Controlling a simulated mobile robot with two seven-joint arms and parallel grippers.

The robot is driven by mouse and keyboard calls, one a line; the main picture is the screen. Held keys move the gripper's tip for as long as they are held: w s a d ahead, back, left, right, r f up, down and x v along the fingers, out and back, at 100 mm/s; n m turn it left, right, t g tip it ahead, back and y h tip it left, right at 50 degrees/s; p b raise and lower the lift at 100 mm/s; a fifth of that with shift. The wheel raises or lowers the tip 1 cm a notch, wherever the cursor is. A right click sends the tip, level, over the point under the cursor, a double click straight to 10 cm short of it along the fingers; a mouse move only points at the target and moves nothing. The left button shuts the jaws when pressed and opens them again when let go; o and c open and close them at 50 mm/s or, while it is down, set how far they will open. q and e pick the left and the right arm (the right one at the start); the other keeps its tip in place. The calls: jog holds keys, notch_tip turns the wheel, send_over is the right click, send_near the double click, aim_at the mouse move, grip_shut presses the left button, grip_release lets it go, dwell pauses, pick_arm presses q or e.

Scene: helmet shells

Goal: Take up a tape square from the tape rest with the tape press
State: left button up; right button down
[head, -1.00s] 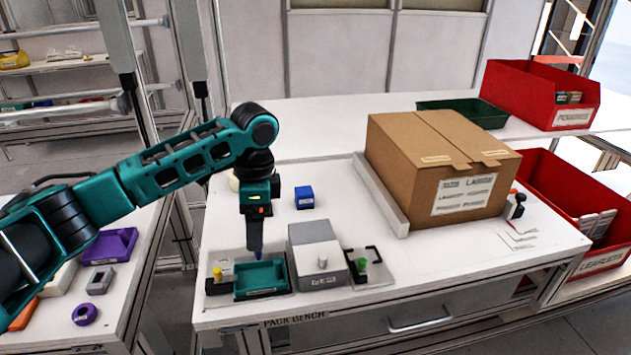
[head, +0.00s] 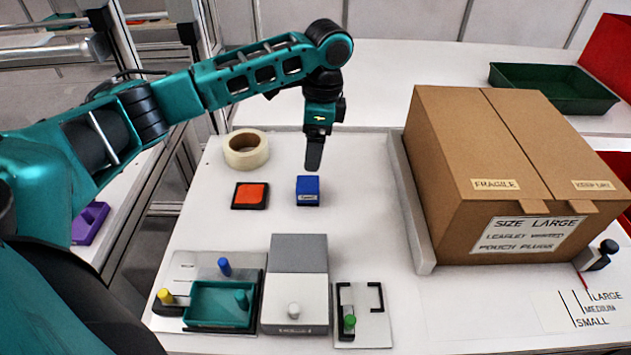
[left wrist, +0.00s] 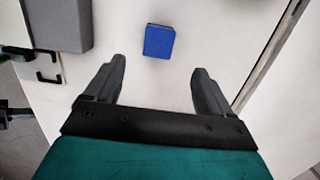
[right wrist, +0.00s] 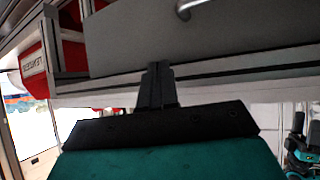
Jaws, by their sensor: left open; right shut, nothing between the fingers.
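My left gripper (head: 313,168) points down above the pack bench, over or just behind a small blue block (head: 308,190) with a white label. In the left wrist view the blue block (left wrist: 159,41) lies just beyond the gap between the open, empty fingers (left wrist: 160,66). An orange square in a black frame (head: 251,195) lies left of the block; a tape roll (head: 246,150) lies behind it. I cannot tell for certain which items are the tape press and tape rest. My right gripper (right wrist: 157,68) is shut and empty, below the drawer front in the right wrist view.
Along the front stand a teal tray (head: 204,318) with blue, yellow and teal knobs around it, a grey box (head: 298,252) with a pale knob, and a plate with a green knob (head: 349,322).

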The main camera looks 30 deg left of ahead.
pick_arm(q)
send_over(308, 182)
jog(key=f, duration=0.5)
jog(key=shift+d, duration=0.2)
jog(key=shift+s+a+f+b, duration=0.1)
jog(key=shift+f+b, duration=0.2)
jog(key=shift+f, duration=1.3)
jog(key=shift+a+f+b, duration=0.1)
jog(key=shift+f+b, duration=0.15)
jog(key=shift+f, duration=1.3)
pick_arm(e)
jog(key=shift+s+f, duration=0.3)
jog(key=shift+f, duration=0.4)
